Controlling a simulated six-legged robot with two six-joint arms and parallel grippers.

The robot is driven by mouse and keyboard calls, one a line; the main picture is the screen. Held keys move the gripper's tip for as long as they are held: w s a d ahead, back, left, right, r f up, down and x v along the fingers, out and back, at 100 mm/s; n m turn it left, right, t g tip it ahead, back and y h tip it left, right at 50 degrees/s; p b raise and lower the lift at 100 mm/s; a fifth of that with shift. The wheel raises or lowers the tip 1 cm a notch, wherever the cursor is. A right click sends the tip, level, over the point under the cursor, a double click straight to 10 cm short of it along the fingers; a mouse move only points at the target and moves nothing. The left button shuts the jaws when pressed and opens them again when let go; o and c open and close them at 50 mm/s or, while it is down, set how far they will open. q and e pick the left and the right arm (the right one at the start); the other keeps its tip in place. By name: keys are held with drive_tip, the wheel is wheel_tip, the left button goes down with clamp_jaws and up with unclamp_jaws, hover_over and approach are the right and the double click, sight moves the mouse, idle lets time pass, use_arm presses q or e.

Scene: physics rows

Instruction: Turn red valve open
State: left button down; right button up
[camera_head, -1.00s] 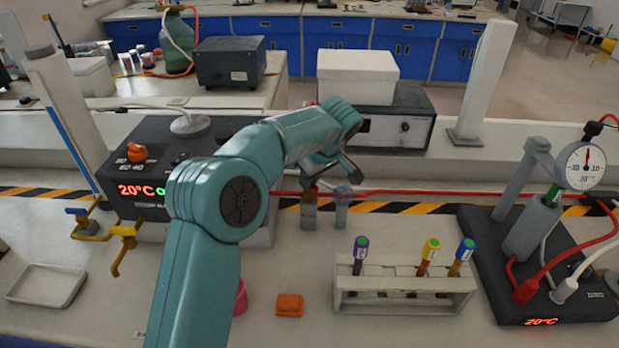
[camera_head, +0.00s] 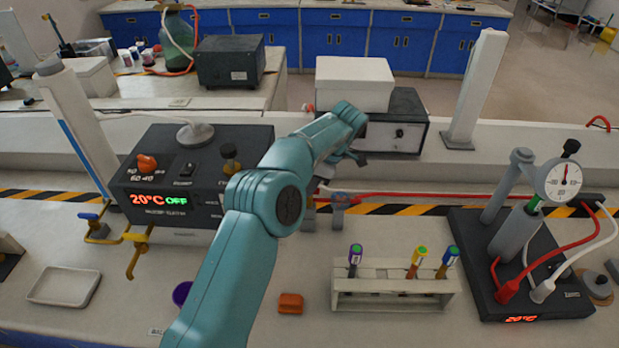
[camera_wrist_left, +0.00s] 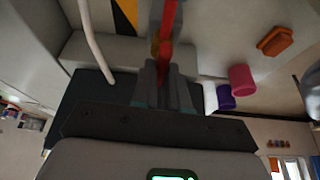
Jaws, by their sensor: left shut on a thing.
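The red valve shows in the left wrist view as a long red part (camera_wrist_left: 170,18) with a brass-coloured piece near the fingertips. In the head view its brass-coloured body (camera_head: 309,217) stands at the bench's striped strip, mostly hidden behind my arm. My left gripper (camera_head: 335,168) reaches over it from the left, and its fingertips are largely hidden there. In the left wrist view the gripper's fingers (camera_wrist_left: 164,75) are close together around the base of the red part. The exact contact is dark and hard to see. My right gripper is not in view.
Beside the valve stands a grey fitting (camera_head: 339,212) with a red hose running right. A white rack (camera_head: 395,298) with several tubes stands in front. A black heater box (camera_head: 165,195) is left, and a gauge stand (camera_head: 525,270) is right. An orange block (camera_head: 290,304) lies nearby.

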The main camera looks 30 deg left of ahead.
use_arm(q)
drive_tip(key=shift+r+n, duration=0.1)
drive_tip(key=shift+n, duration=0.2)
drive_tip(key=shift+w, duration=0.1)
drive_tip(key=c, duration=1.1)
unclamp_jaws()
drive_tip(key=shift+d, duration=0.1)
drive_tip(key=shift+c, duration=0.2)
drive_tip(key=shift+p, duration=0.3)
